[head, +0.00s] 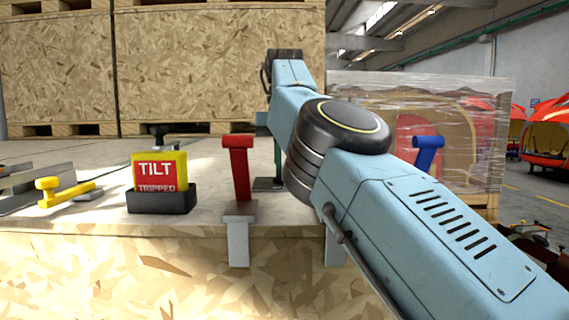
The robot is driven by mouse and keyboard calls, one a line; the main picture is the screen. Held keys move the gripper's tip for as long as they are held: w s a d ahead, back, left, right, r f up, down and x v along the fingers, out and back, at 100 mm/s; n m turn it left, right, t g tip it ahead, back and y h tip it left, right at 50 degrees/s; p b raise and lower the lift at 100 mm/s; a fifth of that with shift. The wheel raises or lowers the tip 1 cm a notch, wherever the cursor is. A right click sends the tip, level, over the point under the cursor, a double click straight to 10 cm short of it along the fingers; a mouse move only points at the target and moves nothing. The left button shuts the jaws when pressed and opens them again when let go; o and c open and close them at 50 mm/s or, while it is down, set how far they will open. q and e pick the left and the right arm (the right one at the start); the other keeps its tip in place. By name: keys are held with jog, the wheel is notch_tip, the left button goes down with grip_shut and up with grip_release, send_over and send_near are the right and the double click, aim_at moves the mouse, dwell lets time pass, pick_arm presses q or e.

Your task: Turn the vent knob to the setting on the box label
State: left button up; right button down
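No vent knob and no setting label can be made out in the head view. A yellow box (160,171) with a red face reading "TILT TRIPPED" stands upright in a black base on the crate top, with a small black knob-like piece (160,132) above it. My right arm comes in from the lower right and reaches up across the middle, ending in a dark wrist part. The fingers of my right gripper are not visible, and the arm hides what lies behind it. My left arm and gripper are out of view.
A red-handled clamp (238,168) sits on the front edge of the wooden crate (120,270). A yellow-handled clamp (66,190) lies at left. A blue-handled clamp (428,148) shows at right. Chipboard crates (220,60) stand behind; a plastic-wrapped load (480,125) stands right.

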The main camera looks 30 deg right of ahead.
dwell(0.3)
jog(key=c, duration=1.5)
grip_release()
